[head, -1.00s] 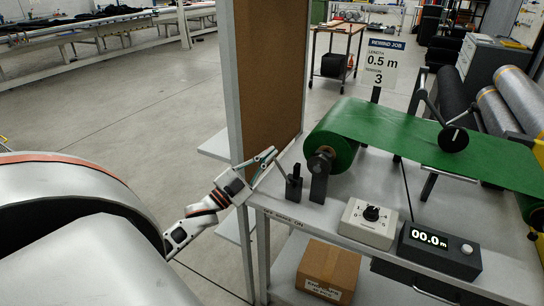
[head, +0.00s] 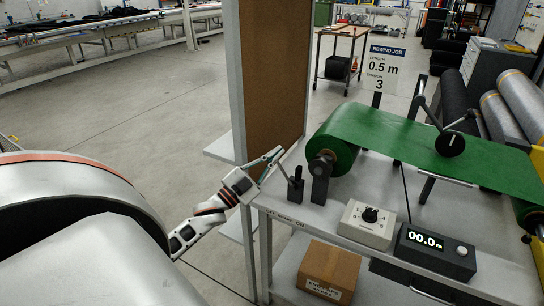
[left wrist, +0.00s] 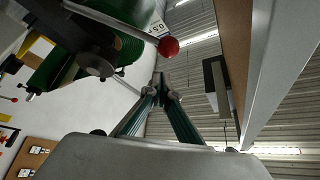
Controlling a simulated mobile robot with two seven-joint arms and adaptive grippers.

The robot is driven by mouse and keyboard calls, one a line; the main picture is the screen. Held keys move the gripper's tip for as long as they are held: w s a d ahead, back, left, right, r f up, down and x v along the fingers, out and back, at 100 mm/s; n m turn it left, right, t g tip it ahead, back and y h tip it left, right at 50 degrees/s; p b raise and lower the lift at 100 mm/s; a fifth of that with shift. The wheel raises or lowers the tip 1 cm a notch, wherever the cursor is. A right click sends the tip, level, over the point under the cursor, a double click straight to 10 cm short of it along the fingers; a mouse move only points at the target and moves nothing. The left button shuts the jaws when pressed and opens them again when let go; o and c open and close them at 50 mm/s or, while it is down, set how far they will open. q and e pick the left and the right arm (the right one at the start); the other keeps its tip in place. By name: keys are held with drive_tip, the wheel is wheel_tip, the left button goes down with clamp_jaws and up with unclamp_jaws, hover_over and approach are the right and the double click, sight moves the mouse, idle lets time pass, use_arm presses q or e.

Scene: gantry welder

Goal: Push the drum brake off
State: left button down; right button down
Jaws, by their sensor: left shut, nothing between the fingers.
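The drum brake (head: 295,185) is a small black block with a thin lever at the table's front-left corner, beside the stand of the green roll. The lever leans left toward my left gripper (head: 275,154). My left gripper is shut and empty, its fingertips close to the lever's upper end; I cannot tell whether they touch. In the left wrist view the shut fingertips (left wrist: 160,80) show just below a red ball knob (left wrist: 168,46) on a metal rod, with a small gap in the picture. My right gripper is not in view.
The green web roll (head: 335,140) stands right of the brake. A dial box (head: 366,223) and a display box reading 00.0 m (head: 436,250) sit on the table (head: 325,212). A tall brown panel (head: 270,80) rises behind my gripper. A cardboard box (head: 328,272) is below.

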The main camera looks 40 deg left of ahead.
use_arm(q)
drive_tip(key=d+b+v, duration=0.1)
drive_tip(key=v, duration=0.8)
drive_tip(key=shift+s+a+r, duration=0.15)
drive_tip(key=shift+s+r, duration=0.1)
drive_tip(key=shift+s, duration=0.25)
drive_tip(key=s+d+f+n+g+y, duration=0.1)
drive_tip(key=d+f+n+g, duration=0.15)
drive_tip(key=d+f, duration=0.5)
drive_tip(key=s+d+f+n+g+y, duration=0.1)
drive_tip(key=d+f+n+g, duration=0.3)
drive_tip(key=f, duration=0.7)
drive_tip(key=s+d+f+g, duration=0.2)
drive_tip(key=s+d+f, duration=0.3)
drive_tip(key=d, duration=0.3)
drive_tip(key=s+d+f+g+h, duration=0.1)
drive_tip(key=s+d+f+g, duration=0.2)
drive_tip(key=s+d+f, duration=0.2)
drive_tip(key=d+f, duration=0.2)
drive_tip(key=d, duration=0.2)
drive_tip(key=shift+f+h, duration=0.3)
